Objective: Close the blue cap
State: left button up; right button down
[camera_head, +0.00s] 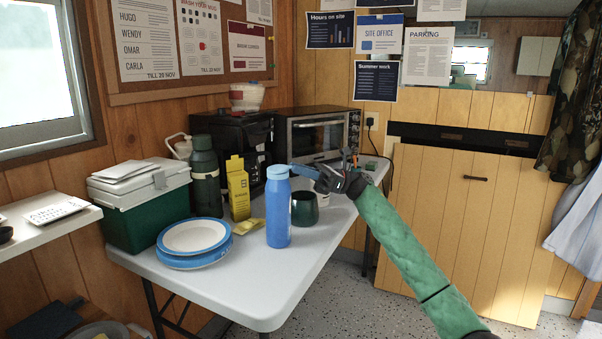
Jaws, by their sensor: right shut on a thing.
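A blue bottle (278,212) stands upright near the front edge of the white table. Its blue top (278,172) is on the bottle. A blue flap-like piece, seemingly the cap (303,170), sticks out from the top to the right, slanting slightly down. My right gripper (320,178) comes in from the right and is shut on the outer end of this blue piece. Its fingers partly hide that end. My left gripper is not in view.
The white table (305,262) also holds a dark green mug (304,208) close behind the bottle, a yellow box (238,188), blue-rimmed plates (194,237), a green flask (205,175), a cooler (145,215) and an oven (320,135). The table's front right is clear.

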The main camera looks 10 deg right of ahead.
jog(key=shift+f+y+b, duration=0.5)
jog(key=shift+b, duration=0.1)
jog(key=c, duration=1.4)
grip_release()
jog(key=shift+o, duration=0.2)
jog(key=shift+d, duration=0.1)
jog(key=v, duration=0.7)
jog(key=shift+d+f+p, duration=0.2)
jog(key=shift+d+p, duration=0.05)
jog(key=shift+p, duration=0.05)
jog(key=shift+w, duration=0.1)
